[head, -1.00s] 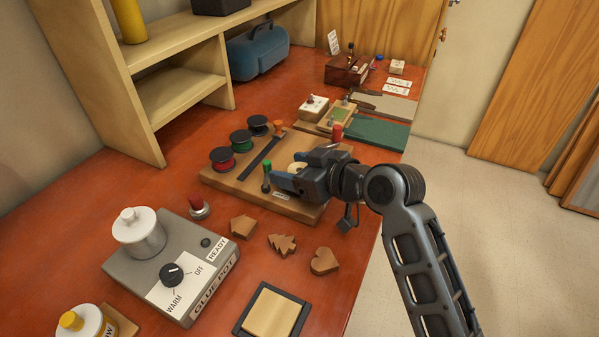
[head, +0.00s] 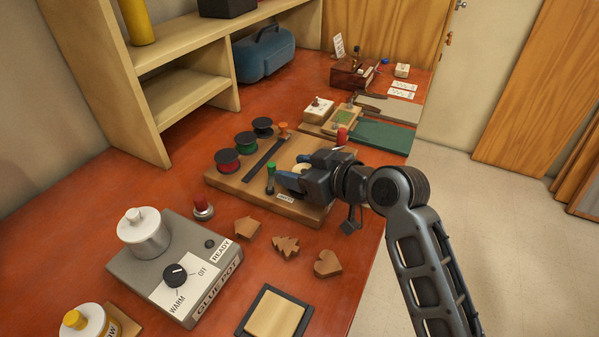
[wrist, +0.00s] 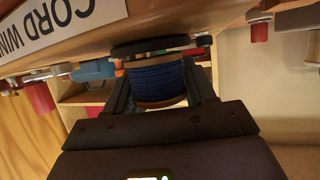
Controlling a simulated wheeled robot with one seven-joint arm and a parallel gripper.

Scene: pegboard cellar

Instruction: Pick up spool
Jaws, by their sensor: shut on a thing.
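A spool wound with blue cord (wrist: 160,82), with a dark flange, sits between the two fingers of my gripper in the wrist view. My gripper (wrist: 160,88) is shut on it, one finger on each side. In the head view my gripper (head: 290,181) is low over the right part of a wooden board (head: 240,188), and it mostly hides the spool there. Whether the spool touches the board is hard to tell. A red spool (head: 228,162), a green spool (head: 246,145) and a black spool (head: 263,127) stand along the board's left side.
A green peg (head: 270,179) stands just left of my gripper. A red cylinder (head: 341,136) is just behind it. Wooden shapes (head: 286,247) and a glue pot (head: 175,265) lie nearer. A label reading "CORD WIN" (wrist: 60,25) shows in the wrist view.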

